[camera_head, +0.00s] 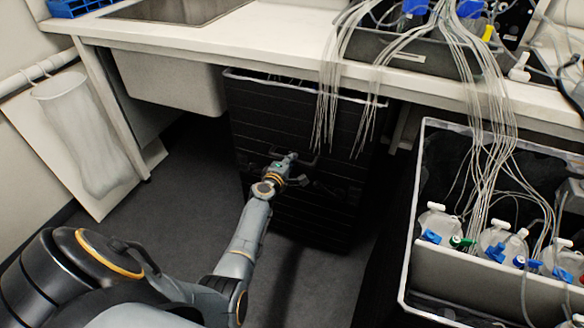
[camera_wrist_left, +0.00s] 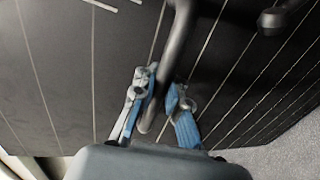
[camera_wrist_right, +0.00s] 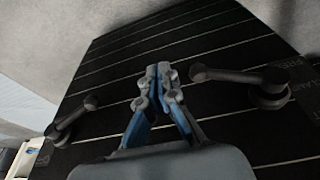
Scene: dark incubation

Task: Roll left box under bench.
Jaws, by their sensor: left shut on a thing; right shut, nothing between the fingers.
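The left box (camera_head: 290,120) is black with thin light lines and a pale rim. It stands upright on the floor, its upper back part beneath the bench (camera_head: 240,50). My left gripper (camera_head: 291,158) is at its front face, and in the left wrist view (camera_wrist_left: 160,92) its blue-grey fingers are shut around a dark bar handle (camera_wrist_left: 178,50). My right gripper (camera_wrist_right: 165,75) is shut and empty in the right wrist view, in front of a black lined panel (camera_wrist_right: 130,65) with dark handle parts (camera_wrist_right: 225,76) on both sides. The right gripper is not in the head view.
An open box (camera_head: 440,265) with bottles (camera_head: 500,245) stands at the right. A sink basin (camera_head: 170,85) hangs beneath the bench at left. The dark floor (camera_head: 180,190) left of the box is clear.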

